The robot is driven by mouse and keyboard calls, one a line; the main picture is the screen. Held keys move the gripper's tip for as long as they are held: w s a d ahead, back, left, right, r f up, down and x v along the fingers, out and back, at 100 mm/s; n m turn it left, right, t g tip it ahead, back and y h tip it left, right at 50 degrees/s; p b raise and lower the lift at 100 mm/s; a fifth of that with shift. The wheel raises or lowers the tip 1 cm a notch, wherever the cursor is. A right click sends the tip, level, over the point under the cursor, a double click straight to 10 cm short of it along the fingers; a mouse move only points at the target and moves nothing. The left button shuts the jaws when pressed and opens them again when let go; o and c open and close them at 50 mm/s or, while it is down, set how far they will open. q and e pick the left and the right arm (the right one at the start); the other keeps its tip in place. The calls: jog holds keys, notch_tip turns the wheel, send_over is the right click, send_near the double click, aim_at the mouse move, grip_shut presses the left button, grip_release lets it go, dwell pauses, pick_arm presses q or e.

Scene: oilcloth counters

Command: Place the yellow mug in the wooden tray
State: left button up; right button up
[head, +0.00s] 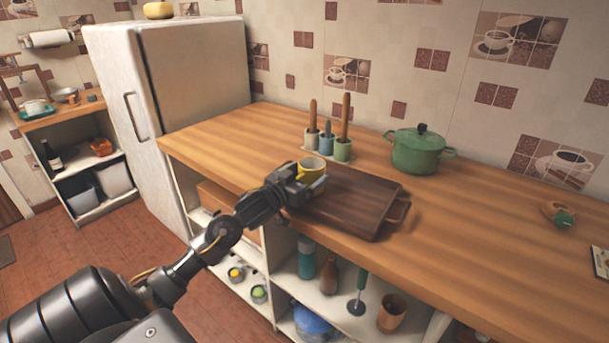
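The yellow mug (313,166) is at my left gripper (312,176), over the far left end of the wooden tray. The gripper overlaps the mug's near side and hides its lower part. The fingers appear to be around the mug, but I cannot tell whether they are closed on it or whether the mug touches the tray. The dark brown wooden tray (358,203) lies on the counter, with a handle at its right end. My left arm covers part of its left end. My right gripper is not in view.
Behind the tray stand small pots with upright wooden handles (343,149). A green lidded pot (419,152) stands at the back right. A white fridge (180,100) stands at the counter's left end.

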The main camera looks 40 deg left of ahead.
pick_arm(q)
jog(key=s, duration=1.2)
jog(key=shift+b, duration=0.4)
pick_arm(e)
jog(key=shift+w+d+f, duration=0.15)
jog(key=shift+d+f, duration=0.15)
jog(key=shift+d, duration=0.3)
pick_arm(q)
jog(key=shift+d+r, duration=0.1)
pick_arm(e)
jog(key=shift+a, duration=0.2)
